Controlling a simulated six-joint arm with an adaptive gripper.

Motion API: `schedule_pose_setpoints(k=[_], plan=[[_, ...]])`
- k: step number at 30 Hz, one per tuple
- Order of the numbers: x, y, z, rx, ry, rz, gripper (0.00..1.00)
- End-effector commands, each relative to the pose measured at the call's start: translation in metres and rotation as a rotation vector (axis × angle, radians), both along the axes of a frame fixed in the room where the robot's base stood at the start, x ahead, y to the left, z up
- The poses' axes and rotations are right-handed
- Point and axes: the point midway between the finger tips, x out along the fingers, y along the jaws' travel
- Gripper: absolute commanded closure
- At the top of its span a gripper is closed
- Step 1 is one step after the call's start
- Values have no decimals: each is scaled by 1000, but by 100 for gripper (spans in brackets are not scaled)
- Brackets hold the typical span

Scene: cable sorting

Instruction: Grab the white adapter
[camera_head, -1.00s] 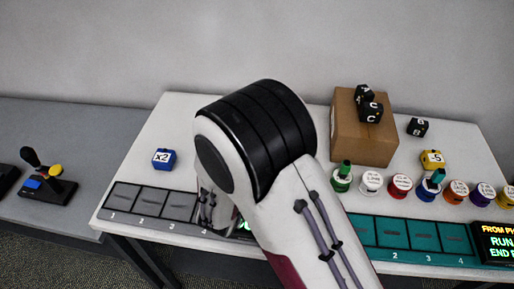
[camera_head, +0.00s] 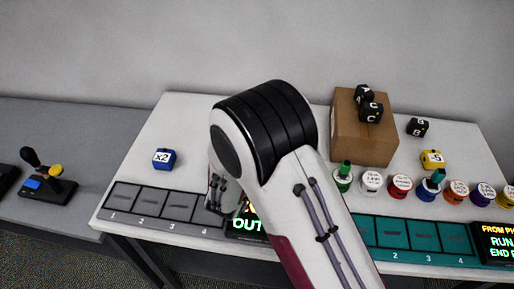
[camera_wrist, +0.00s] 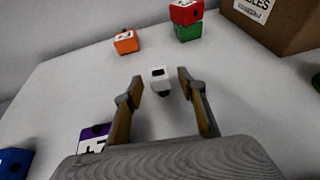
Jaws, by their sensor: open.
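The white adapter (camera_wrist: 159,81) is a small white block with a dark opening on its top, standing on the white table in the wrist view. My gripper (camera_wrist: 160,86) is open, one finger to the left of the adapter and one to the right, with a gap on both sides. The fingertips are level with it in the picture; how far the adapter is beyond them is hard to tell. In the head view my arm hides the adapter and the fingers.
An orange block (camera_wrist: 126,42), a red block (camera_wrist: 186,12) on a green block (camera_wrist: 188,32), and a cardboard box (camera_wrist: 275,22) are behind. A purple block (camera_wrist: 94,136) and a blue block (camera_wrist: 15,162) are at lower left. Numbered grey trays (camera_head: 150,204) line the table front.

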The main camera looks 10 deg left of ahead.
Motion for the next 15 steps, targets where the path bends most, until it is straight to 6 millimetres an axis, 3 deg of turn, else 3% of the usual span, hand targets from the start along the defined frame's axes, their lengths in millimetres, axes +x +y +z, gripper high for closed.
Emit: schedule_pose_setpoints(k=[2,6,7,15], plan=[[0,0,0,0,0,0,60],[0,0,0,0,0,0,96],[0,0,0,0,0,0,100],[0,0,0,0,0,0,100]])
